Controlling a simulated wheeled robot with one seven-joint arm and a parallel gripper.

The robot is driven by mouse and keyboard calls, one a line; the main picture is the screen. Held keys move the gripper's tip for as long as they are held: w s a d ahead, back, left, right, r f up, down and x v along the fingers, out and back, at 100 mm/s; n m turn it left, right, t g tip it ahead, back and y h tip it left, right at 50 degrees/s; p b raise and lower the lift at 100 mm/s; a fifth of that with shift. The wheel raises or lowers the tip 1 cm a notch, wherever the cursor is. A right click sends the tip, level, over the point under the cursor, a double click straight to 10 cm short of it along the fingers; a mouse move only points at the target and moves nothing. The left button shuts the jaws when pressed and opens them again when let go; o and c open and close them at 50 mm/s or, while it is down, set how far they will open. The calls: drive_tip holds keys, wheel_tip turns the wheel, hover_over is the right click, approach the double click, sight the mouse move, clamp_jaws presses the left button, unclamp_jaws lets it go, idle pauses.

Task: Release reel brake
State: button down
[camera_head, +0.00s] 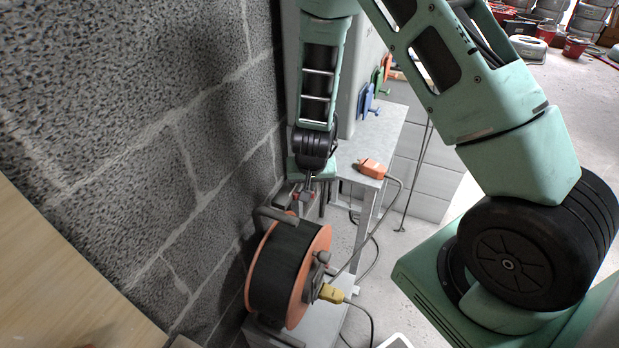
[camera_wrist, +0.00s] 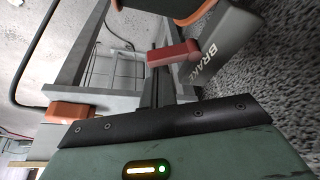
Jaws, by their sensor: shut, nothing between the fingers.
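The cable reel (camera_head: 283,268) has orange flanges and a dark wound core, and stands against the block wall. In the wrist view, a red brake lever (camera_wrist: 172,53) sticks out from a grey bracket (camera_wrist: 225,40) lettered "BRAKE"; an orange reel rim (camera_wrist: 205,10) shows at the top edge. My gripper (camera_head: 308,192) is above the reel's far side, close to the small red lever (camera_head: 295,194). In the wrist view, my dark fingers (camera_wrist: 158,75) are shut and empty, and their tips reach the lever. I cannot tell whether they touch it.
A grey bench (camera_head: 396,125) stands behind the reel, with an orange connector (camera_head: 371,168) on it. A yellow plug (camera_head: 331,293) is at the reel's side. Cables hang beside the bench. The block wall (camera_head: 120,120) is close on the left.

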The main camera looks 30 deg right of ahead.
drive_tip(key=shift+s+a+r+m+p, duration=0.15)
drive_tip(key=shift+s+m+p, duration=0.2)
drive_tip(key=shift+m+p, duration=0.6)
drive_tip(key=p, duration=0.1)
drive_tip(key=m+p, duration=0.1)
drive_tip(key=p, duration=0.1)
drive_tip(key=s+m+g+h+p, duration=0.1)
drive_tip(key=shift+a+r, duration=0.25)
drive_tip(key=m+p, duration=0.2)
drive_tip(key=p, duration=0.1)
drive_tip(key=m+p, duration=0.1)
drive_tip(key=shift+s+a+g+h+p, duration=0.3)
drive_tip(key=shift+s+g+p, duration=0.05)
drive_tip(key=shift+g+p, duration=0.05)
drive_tip(key=shift+f+b, duration=0.4)
drive_tip(key=shift+b, duration=0.25)
drive_tip(key=shift+w+d, duration=0.1)
drive_tip(key=shift+w, duration=0.05)
drive_tip(key=shift+w+d+r+p, duration=0.1)
drive_tip(key=shift+w+p, duration=0.5)
drive_tip(key=shift+p, duration=0.3)
drive_tip(key=shift+w, duration=0.1)
